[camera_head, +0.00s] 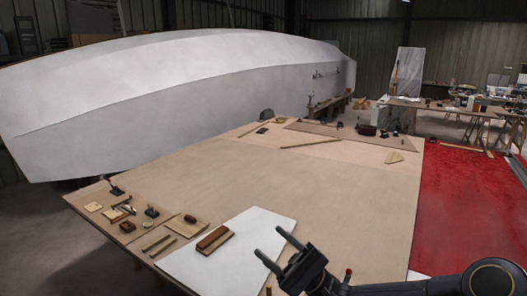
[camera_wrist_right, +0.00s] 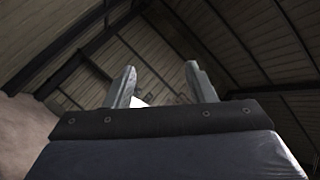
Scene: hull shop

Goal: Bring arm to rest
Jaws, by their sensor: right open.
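My right gripper (camera_head: 268,242) is at the bottom of the head view, its arm coming in from the lower right. Its two fingers are apart with nothing visible between them. It appears over the front edge of the wooden table (camera_head: 290,185), beside a white sheet (camera_head: 262,255). In the right wrist view the two fingers (camera_wrist_right: 160,68) also stand apart, against a dark ribbed roof with beams. My left gripper is not in view.
A brown block (camera_head: 213,239) lies on the white sheet. Several small tools and wood pieces (camera_head: 125,210) lie at the table's left corner. A large white hull (camera_head: 180,85) stands behind. A red surface (camera_head: 470,205) is at right. The table's middle is clear.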

